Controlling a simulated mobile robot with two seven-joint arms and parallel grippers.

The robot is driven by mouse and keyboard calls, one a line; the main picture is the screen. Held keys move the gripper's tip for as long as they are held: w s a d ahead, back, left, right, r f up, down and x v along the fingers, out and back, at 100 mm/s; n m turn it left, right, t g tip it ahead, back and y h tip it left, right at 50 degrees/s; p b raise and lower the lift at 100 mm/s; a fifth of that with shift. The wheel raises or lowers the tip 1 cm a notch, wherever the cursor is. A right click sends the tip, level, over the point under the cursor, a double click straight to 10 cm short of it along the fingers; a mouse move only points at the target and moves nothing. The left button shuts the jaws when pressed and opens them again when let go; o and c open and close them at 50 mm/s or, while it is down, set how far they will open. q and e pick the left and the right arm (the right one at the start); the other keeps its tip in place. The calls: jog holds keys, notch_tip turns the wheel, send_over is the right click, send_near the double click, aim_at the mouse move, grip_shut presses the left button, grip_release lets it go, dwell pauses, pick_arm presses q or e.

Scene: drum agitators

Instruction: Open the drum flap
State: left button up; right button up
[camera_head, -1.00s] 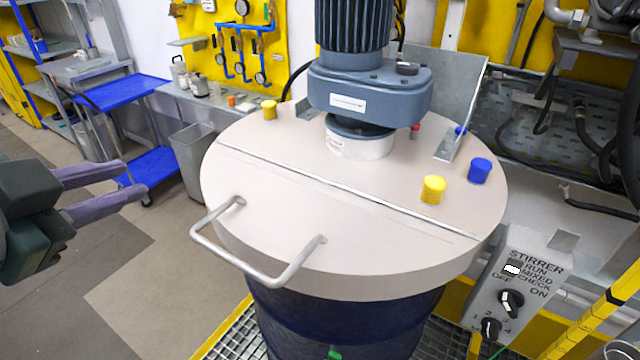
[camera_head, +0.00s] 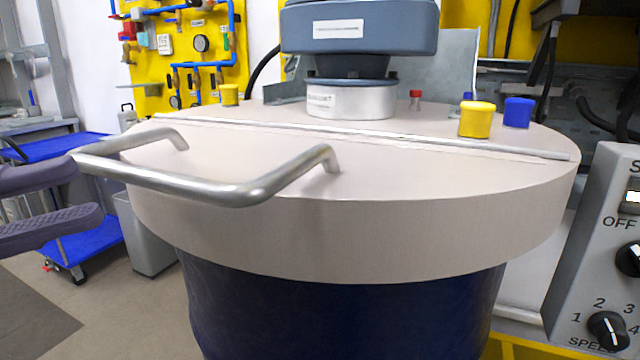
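The drum flap (camera_head: 250,165) is the front part of the beige lid and lies flat and closed on the dark blue drum (camera_head: 340,310). A metal hinge line runs across the lid behind it. A bent metal handle (camera_head: 190,184) sticks out from the flap toward me and to the left. My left gripper (camera_head: 90,190) is at the left edge, with its two purple fingers apart and nothing seen between them. Its fingertips are close to the handle's left corner; I cannot tell whether they touch it. My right gripper is not in view.
The blue-grey stirrer motor (camera_head: 358,30) stands on the lid's rear part, with yellow caps (camera_head: 477,119) and a blue cap (camera_head: 518,112). A control box (camera_head: 590,240) with knobs is at the right. A blue trolley (camera_head: 85,250) and a grey bin (camera_head: 148,235) stand behind left.

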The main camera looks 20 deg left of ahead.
aim_at(121, 176)
pick_arm(q)
jog(key=p+x, duration=0.1)
jog(key=x, duration=0.3)
jog(key=p+x, duration=0.1)
jog(key=x, duration=0.3)
jog(key=shift+r, duration=0.25)
jog(key=shift+w+d, duration=0.25)
jog(key=shift+d, duration=0.1)
jog(key=shift+c, duration=0.3)
grip_shut()
dwell(0.4)
